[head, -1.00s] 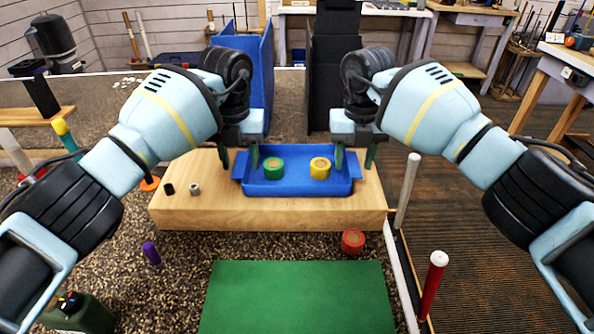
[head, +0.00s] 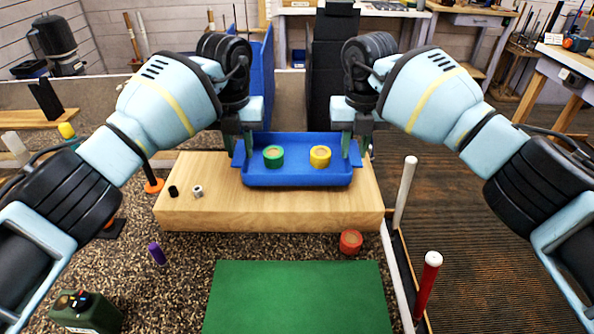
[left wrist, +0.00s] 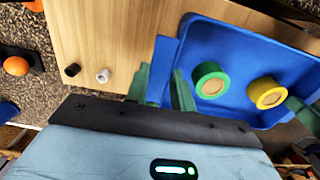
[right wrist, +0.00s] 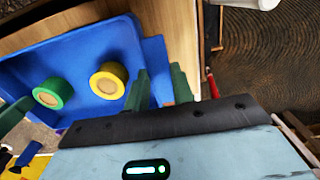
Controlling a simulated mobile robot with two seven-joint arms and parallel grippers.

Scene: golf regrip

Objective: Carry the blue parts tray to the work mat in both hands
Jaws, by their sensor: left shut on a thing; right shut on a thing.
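The blue parts tray (head: 297,176) is held between my two grippers, seemingly just above the wooden block. A green tape roll (head: 273,156) and a yellow tape roll (head: 320,156) sit inside it. My left gripper (head: 241,150) is shut on the tray's left handle; its fingers also show in the left wrist view (left wrist: 162,88). My right gripper (head: 356,148) is shut on the right handle, also seen in the right wrist view (right wrist: 158,90). The tray looks about level. The green work mat (head: 297,300) lies bare nearer to me.
The wooden block (head: 270,212) carries a small black cylinder (head: 173,191) and a silver one (head: 197,191). A red roll (head: 350,241) stands between block and mat. A purple object (head: 158,254) and a green container (head: 85,312) are left of the mat.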

